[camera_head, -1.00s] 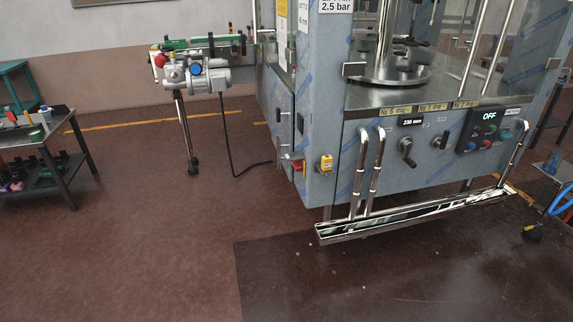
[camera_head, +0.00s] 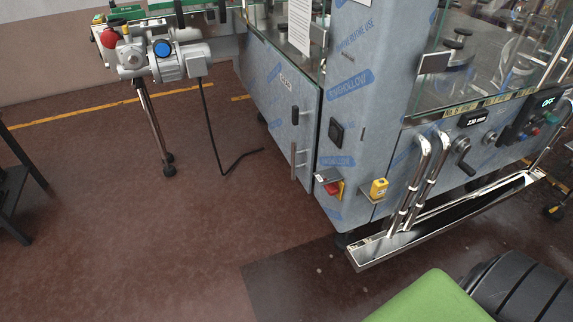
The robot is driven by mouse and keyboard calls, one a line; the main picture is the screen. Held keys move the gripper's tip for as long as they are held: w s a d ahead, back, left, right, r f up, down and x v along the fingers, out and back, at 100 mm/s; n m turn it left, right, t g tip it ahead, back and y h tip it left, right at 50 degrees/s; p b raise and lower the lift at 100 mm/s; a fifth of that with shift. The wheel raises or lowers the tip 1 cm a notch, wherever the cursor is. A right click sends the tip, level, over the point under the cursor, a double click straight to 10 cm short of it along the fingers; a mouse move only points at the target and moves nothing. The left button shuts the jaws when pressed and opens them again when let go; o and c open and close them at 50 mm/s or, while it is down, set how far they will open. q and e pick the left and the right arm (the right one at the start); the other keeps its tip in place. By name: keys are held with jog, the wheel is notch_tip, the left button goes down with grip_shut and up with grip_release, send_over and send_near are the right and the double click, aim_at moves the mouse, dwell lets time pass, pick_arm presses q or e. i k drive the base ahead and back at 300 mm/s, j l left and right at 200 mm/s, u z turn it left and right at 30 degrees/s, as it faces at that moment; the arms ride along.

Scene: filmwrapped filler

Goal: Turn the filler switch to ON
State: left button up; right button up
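The filler (camera_head: 372,90) is a large machine in blue-printed protective film, at the centre and right. A red rotary switch on a yellow plate (camera_head: 333,187) sits under a small metal hood, low on its side panel near the corner. A black switch plate (camera_head: 336,132) is above it on the same panel. A control panel (camera_head: 536,116) at the right edge has a display (camera_head: 547,102) reading OFF and coloured buttons. I cannot tell from the frame which of these is the filler switch. Neither of my grippers is in view.
A yellow box (camera_head: 379,188) is on the filler's front corner. Bent steel pipes (camera_head: 432,172) and a steel drip tray (camera_head: 372,250) jut out in front. A motor unit (camera_head: 150,60) on a leg, with a hanging black cable (camera_head: 212,135), stands left. Floor (camera_head: 130,240) at the lower left is clear.

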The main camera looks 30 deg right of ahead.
aim_at(332, 189)
jog(key=i+j+z, duration=0.1)
jog(key=i+z, duration=0.35)
jog(key=i+j+z, duration=0.25)
jog(key=i+z, duration=0.15)
jog(key=i, duration=0.1)
